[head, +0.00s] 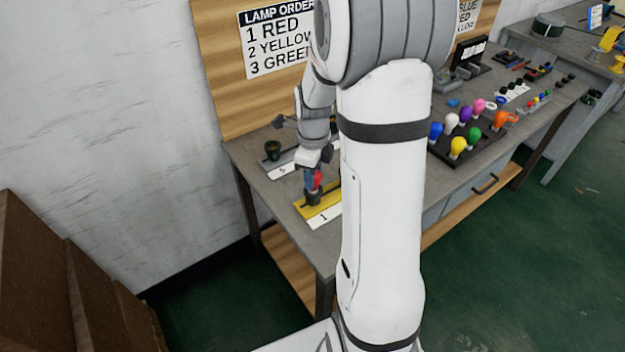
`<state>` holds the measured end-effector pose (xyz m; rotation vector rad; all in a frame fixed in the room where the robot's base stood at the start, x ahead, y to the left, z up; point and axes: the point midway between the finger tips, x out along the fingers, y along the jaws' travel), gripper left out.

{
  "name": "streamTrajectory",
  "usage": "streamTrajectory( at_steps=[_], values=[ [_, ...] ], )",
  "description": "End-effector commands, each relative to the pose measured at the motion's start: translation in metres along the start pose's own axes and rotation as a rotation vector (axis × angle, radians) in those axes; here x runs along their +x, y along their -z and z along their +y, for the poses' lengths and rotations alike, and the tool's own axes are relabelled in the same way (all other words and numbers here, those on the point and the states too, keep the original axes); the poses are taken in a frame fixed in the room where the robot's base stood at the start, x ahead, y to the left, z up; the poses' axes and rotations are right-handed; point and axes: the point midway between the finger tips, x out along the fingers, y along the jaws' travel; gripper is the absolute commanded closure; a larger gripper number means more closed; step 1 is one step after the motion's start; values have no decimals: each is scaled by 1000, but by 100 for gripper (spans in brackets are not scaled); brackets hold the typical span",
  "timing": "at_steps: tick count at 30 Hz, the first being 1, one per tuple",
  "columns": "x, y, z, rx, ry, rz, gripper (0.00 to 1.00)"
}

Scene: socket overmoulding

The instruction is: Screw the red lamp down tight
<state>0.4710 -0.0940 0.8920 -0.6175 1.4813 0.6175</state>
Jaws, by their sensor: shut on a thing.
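The red lamp (317,179) stands in the dark socket (313,198) on the yellow base plate (325,208), next to a white label reading 1. My gripper (314,178) points down over it and is shut on the red lamp. The lamp looks upright. Most of the lamp is hidden by the fingers, and I cannot see how deep its thread sits in the socket.
Another dark socket (272,150) stands on a plate behind, near the board. A sign (275,42) reads lamp order 1 red, 2 yellow, 3 green. A dark rack (478,146) of coloured lamps stands to the right. My arm hides the bench's middle.

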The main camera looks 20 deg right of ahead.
Motion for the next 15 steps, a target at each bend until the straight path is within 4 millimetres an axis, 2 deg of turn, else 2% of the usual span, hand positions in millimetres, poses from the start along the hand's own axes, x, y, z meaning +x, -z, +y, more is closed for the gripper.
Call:
streamTrajectory(
  at_steps=[4,15],
  values=[
    [0,0,0,95,0,0,79],
    [0,0,0,141,0,0,79]
  ],
)
